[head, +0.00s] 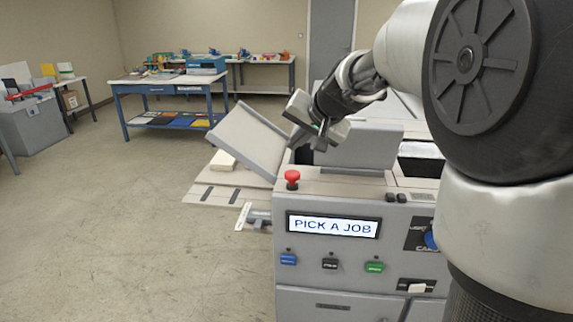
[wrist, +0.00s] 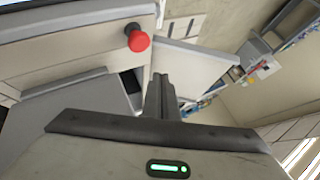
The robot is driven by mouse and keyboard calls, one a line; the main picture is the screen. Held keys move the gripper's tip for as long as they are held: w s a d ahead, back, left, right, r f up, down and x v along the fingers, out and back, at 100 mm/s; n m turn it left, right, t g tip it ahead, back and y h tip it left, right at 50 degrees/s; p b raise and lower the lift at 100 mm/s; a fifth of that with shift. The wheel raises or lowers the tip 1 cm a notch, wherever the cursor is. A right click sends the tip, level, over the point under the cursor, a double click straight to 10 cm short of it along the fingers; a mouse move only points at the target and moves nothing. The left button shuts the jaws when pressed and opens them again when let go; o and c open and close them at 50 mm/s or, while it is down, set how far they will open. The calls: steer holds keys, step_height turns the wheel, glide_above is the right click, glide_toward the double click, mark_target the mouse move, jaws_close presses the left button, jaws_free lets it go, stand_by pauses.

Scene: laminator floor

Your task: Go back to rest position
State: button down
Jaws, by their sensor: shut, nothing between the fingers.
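My gripper (head: 303,138) is at the end of my arm, above the laminator (head: 345,186) and near its left end in the head view. In the wrist view the fingers (wrist: 160,97) are together with nothing between them. The laminator has a screen (head: 333,225) reading "PICK A JOB", and a red mushroom button (head: 292,177) on its top edge. The red button also shows in the wrist view (wrist: 138,40). Part of the machine's right side is hidden behind my arm.
A tilted grey panel (head: 243,140) stands at the machine's left end. Blue, black and green buttons line its front. A blue-legged workbench (head: 165,86) and a long bench stand behind, and a grey bin (head: 30,124) is far left. The floor at left is clear.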

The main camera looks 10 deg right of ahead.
steer(key=s+f+n+g+h, duration=0.1)
steer(key=s+f+n, duration=0.1)
steer(key=s, duration=1.3)
steer(key=s+f+n+g+h+p, duration=0.1)
steer(key=s+n+g, duration=0.1)
steer(key=s, duration=1.4)
steer(key=shift+s+a+f+n+h, duration=0.3)
steer(key=shift+a+f+n, duration=0.1)
steer(key=shift+n, duration=0.2)
